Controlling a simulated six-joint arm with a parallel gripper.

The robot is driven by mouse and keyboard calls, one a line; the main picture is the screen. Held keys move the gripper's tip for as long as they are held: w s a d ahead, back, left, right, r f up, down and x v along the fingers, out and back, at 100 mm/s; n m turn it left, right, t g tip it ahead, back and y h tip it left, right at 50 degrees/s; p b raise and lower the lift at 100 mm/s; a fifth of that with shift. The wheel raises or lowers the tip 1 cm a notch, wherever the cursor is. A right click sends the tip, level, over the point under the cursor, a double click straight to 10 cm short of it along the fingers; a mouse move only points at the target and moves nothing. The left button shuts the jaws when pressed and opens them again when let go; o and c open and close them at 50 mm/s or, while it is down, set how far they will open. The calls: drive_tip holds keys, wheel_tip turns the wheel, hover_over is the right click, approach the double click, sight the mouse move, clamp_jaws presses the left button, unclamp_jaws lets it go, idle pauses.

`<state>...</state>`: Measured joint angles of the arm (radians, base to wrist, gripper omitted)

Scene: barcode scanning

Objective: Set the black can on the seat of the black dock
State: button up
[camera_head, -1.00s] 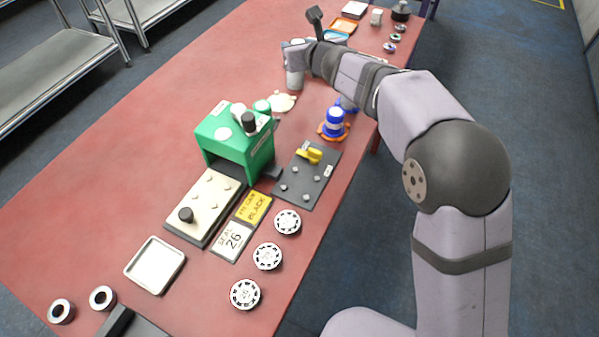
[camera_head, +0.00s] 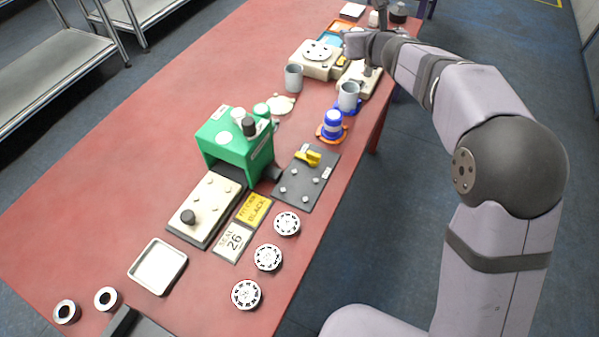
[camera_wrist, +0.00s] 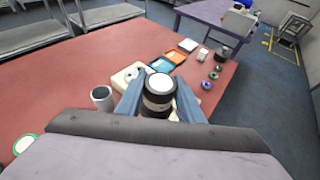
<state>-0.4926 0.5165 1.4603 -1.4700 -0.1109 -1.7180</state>
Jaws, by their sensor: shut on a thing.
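In the wrist view, my gripper (camera_wrist: 159,98) is shut around a dark can (camera_wrist: 159,104) with a pale round top and a pale band, seemingly the black can. In the head view, my gripper (camera_head: 362,50) is at the far end of the red table, by a beige machine with a white disc (camera_head: 317,52); the can is not clear there. Whether the can touches anything beneath cannot be told. I cannot pick out the black dock with certainty; a dark squat object (camera_head: 398,13) stands at the far edge and also shows in the wrist view (camera_wrist: 221,53).
Grey cups (camera_head: 293,78) (camera_head: 349,97) stand near the gripper. A green stand (camera_head: 237,150), a dark plate with a yellow handle (camera_head: 307,182) and a tray (camera_head: 158,266) lie nearer. The table's left side is clear.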

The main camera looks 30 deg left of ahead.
drive_tip(key=d+n+y, duration=0.1)
drive_tip(key=d, duration=0.3)
drive_tip(key=s+a+f+n+g+y, duration=0.1)
drive_tip(key=s+n+g, duration=0.1)
drive_tip(key=s, duration=0.2)
drive_tip(key=s+a+f+n+g+y, duration=0.1)
drive_tip(key=s+n+g, duration=0.1)
drive_tip(key=s, duration=0.2)
drive_tip(key=s+a+f+n+g+y+p, duration=0.1)
drive_tip(key=s+a+f+n+g+y, duration=0.1)
drive_tip(key=s+g, duration=0.1)
drive_tip(key=shift+s+f+n, duration=0.1)
drive_tip(key=shift+s+n, duration=0.2)
drive_tip(key=shift+s, duration=0.15)
drive_tip(key=s+a+f+n+g, duration=0.1)
drive_tip(key=s+f+n+g, duration=0.2)
drive_tip(key=s, duration=0.5)
wheel_tip(320, 180, up, 3)
drive_tip(key=n+g, duration=0.6)
drive_tip(key=g, duration=0.2)
hover_over(299, 186)
drive_tip(key=shift+h, duration=0.4)
drive_tip(key=shift+s+f+p, duration=0.1)
drive_tip(key=shift+f+p, duration=0.55)
drive_tip(key=shift+f, duration=4.4)
drive_tip(key=shift+f, duration=0.2)
drive_tip(key=o, duration=1.1)
drive_tip(key=shift+r, duration=0.15)
